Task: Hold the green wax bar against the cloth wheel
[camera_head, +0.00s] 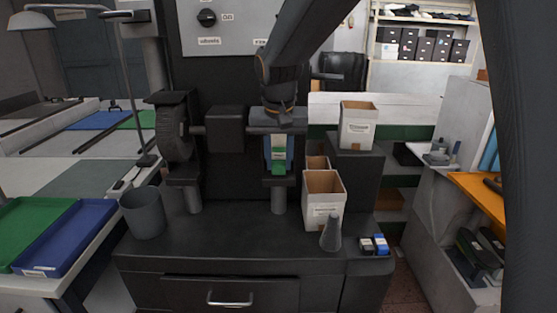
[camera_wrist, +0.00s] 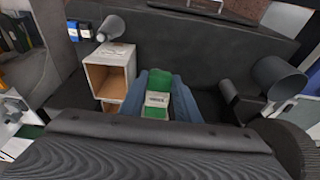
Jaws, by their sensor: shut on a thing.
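My gripper (camera_head: 278,152) points down at the right end of the machine's shaft, its blue fingers shut on the green wax bar (camera_head: 279,168). The bar has a pale label band and also shows between the fingers in the wrist view (camera_wrist: 156,112). A dark, thick wheel (camera_head: 173,135) sits at the left end of the shaft, apart from my gripper. A wheel at the right end is hidden by my gripper, if there is one. I cannot tell which is the cloth wheel, or whether the bar touches one.
An open box (camera_head: 323,200) stands just right of my gripper, with a grey cone (camera_head: 331,232) and small blue and dark blocks (camera_head: 374,244) nearby. A grey cup (camera_head: 143,212) stands left. Another box (camera_head: 358,126) sits behind right. The bench's front is clear.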

